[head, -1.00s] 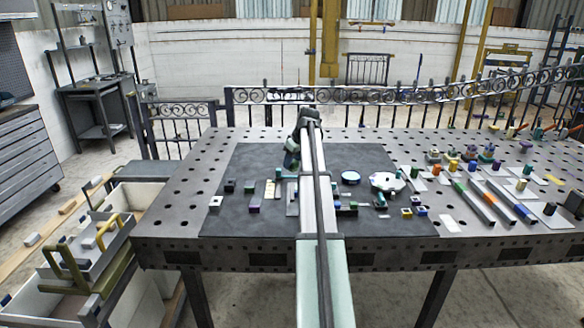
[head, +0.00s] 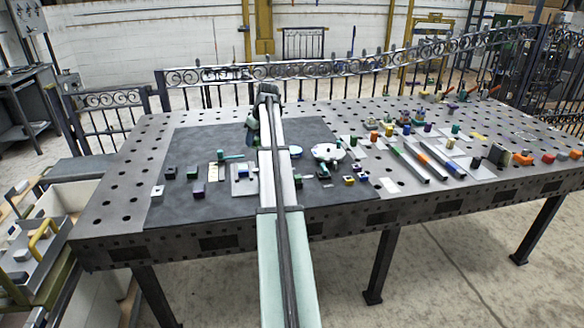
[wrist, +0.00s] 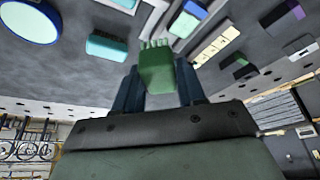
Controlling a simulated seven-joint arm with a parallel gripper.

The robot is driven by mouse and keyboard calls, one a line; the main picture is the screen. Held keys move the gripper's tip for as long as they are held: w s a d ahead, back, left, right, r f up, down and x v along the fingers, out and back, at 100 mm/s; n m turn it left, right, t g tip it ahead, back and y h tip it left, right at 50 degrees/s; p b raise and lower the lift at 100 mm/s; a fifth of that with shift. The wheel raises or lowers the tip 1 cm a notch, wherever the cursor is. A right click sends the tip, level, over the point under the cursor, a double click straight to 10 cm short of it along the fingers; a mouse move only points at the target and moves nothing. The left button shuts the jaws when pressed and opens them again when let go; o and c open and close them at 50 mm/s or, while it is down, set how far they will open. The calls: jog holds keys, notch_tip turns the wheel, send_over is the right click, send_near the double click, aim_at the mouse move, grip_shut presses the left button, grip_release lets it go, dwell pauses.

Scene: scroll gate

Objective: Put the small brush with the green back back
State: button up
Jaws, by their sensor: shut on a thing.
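In the wrist view, the small green-backed brush (wrist: 157,72) is between the two dark fingers of my gripper (wrist: 158,88). Its green back faces the camera, and a pale toothed edge, probably bristles, shows at its far end. My gripper is shut on it. In the head view, my gripper (head: 252,132) is over the dark mat (head: 215,210), towards its far side. The brush cannot be made out there. I cannot tell from these views which place on the table belongs to the brush.
Small blocks, including a purple one (head: 198,190), lie left of my arm. A round white plate (head: 327,152) and more blocks lie to its right. Long bars (head: 410,163) and many small parts fill the right of the perforated table (head: 110,205).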

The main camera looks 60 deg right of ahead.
jog(key=s+d+m+h, duration=0.1)
jog(key=s+d+m, duration=0.2)
jog(key=s+d, duration=0.95)
jog(key=shift+s+a+f, duration=0.1)
jog(key=shift+s+f, duration=0.1)
jog(key=shift+f, duration=2.5)
jog(key=shift+s+f, duration=0.15)
jog(key=shift+f, duration=2.5)
jog(key=o, duration=0.9)
jog(key=shift+f, duration=0.15)
jog(key=shift+m, duration=0.3)
jog(key=v, duration=1.2)
jog(key=shift+a, duration=0.15)
jog(key=shift+w, duration=0.1)
